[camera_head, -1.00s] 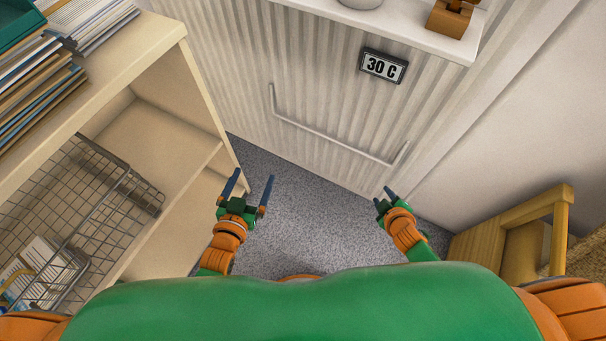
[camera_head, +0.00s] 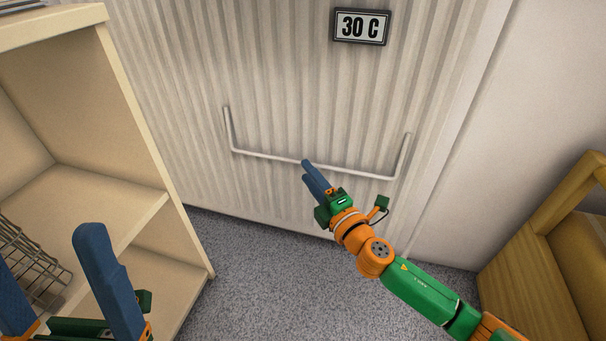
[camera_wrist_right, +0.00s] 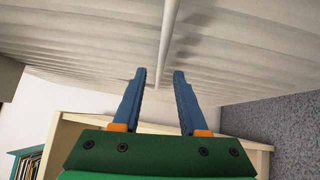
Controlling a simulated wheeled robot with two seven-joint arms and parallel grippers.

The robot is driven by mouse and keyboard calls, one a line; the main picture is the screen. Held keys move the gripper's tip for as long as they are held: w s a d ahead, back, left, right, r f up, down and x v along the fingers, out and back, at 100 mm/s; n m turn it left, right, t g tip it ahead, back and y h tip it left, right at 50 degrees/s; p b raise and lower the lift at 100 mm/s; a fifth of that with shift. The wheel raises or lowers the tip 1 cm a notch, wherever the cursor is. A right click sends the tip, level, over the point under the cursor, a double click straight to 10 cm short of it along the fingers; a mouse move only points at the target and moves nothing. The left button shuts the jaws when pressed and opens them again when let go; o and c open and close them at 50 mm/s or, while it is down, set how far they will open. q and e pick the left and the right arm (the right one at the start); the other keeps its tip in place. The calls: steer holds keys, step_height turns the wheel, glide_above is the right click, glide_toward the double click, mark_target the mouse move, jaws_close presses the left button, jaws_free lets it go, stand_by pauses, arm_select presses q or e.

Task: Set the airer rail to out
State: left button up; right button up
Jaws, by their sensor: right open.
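The airer rail (camera_head: 265,155) is a thin white U-shaped bar on the pale ribbed panel (camera_head: 200,90), its two side arms rising from the ends of the crossbar. My right gripper (camera_head: 308,170) is open, its blue fingertips at the middle of the crossbar. In the right wrist view, the rail (camera_wrist_right: 168,40) runs down the picture between the open fingertips (camera_wrist_right: 160,71); the fingers are not closed on it. I cannot tell whether either finger touches it. My left gripper (camera_head: 45,246) is open and empty at the lower left, away from the rail, partly cut off.
A "30 C" sign (camera_head: 361,26) hangs on the panel above the rail. A cream shelf unit (camera_head: 150,140) stands at left, with a wire basket (camera_head: 35,262) near my left gripper. A wooden chair (camera_head: 545,265) stands at right. Grey carpet (camera_head: 275,285) is clear between them.

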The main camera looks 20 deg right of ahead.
steer(key=shift+x, duration=1.6)
jaws_close()
